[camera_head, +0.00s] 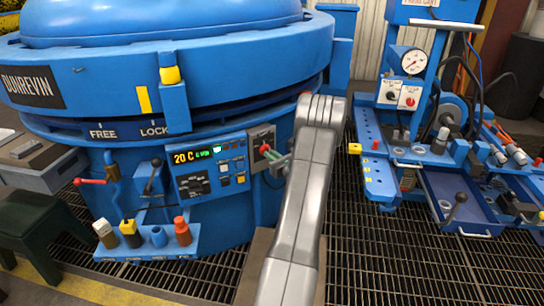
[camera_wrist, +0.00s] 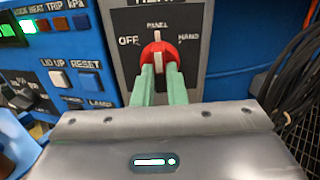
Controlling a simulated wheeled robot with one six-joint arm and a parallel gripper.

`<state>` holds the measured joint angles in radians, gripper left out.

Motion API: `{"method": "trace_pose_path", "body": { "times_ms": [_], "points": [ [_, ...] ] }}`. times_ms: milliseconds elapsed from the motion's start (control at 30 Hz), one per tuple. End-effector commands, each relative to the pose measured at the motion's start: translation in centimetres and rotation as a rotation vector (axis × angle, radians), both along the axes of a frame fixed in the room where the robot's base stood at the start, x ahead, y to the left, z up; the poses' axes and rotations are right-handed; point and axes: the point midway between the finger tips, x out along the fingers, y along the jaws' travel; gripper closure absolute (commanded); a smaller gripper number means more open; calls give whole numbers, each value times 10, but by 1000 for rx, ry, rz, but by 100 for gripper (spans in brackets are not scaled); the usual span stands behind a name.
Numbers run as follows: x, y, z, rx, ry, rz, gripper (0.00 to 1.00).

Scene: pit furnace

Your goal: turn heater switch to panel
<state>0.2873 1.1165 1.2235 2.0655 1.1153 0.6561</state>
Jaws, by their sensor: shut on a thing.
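The heater switch is a red knob (camera_wrist: 158,50) on a grey plate (camera_wrist: 125,75) in the wrist view. Labels OFF, PANEL and HAND stand at its left, top and right. A small pale mark at the knob's top points up toward PANEL. My gripper (camera_wrist: 164,72) has its two green fingers closed on the knob's lower part, which they partly hide. In the head view, my gripper (camera_head: 270,155) reaches the switch plate (camera_head: 261,137) on the right of the furnace control panel (camera_head: 209,167). The red knob is small there and partly covered.
LID UP and RESET buttons (camera_wrist: 88,80) sit left of the switch. Dark cables (camera_wrist: 290,65) hang at right. The blue furnace (camera_head: 170,80) fills the left; levers and capped bottles (camera_head: 130,234) stand below. A blue workbench (camera_head: 440,170) is right, with open grating (camera_head: 370,260) before it.

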Motion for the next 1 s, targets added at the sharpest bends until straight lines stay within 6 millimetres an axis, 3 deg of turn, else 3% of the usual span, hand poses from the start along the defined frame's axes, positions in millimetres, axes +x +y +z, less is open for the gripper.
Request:
{"method": "trace_pose_path", "body": {
  "times_ms": [533, 567, 667, 1000],
  "points": [
    [0, 0, -1, 23, 18, 0, 100],
    [0, 0, -1, 23, 18, 0, 86],
    [0, 0, -1, 23, 18, 0, 67],
    [-2, -2, 0, 23, 18, -1, 66]
  ]
}}
